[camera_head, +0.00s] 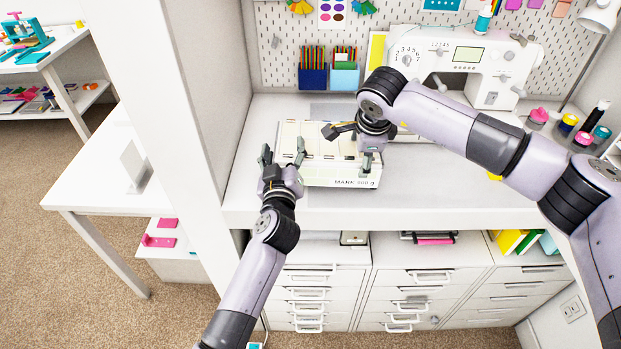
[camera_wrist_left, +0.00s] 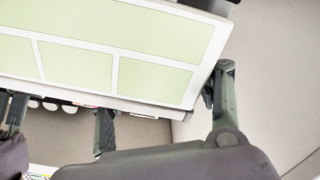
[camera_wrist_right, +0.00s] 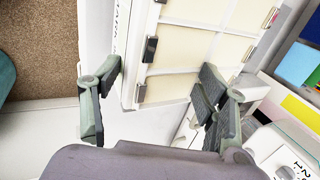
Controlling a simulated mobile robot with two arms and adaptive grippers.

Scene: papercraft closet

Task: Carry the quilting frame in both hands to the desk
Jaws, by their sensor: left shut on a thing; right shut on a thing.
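The quilting frame (camera_head: 322,175) is a pale box-like frame with cream panels on top and a printed label on its front side. It is at the white desk (camera_head: 420,185), left of the sewing machine; I cannot tell whether it touches the desktop. My left gripper (camera_head: 283,150) is shut on its left end. Pale green panels of the frame (camera_wrist_left: 150,75) fill the left wrist view. My right gripper (camera_head: 348,148) is shut on its right end. The right wrist view shows the frame's cream panels (camera_wrist_right: 180,50) and dark clips beside the fingers.
A white sewing machine (camera_head: 455,60) stands behind the frame. Blue pencil boxes (camera_head: 328,77) stand at the pegboard. Small bottles (camera_head: 570,125) and a lamp (camera_head: 600,15) are at the right. A white upright panel (camera_head: 165,90) borders the desk on the left. Drawers (camera_head: 420,280) are below.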

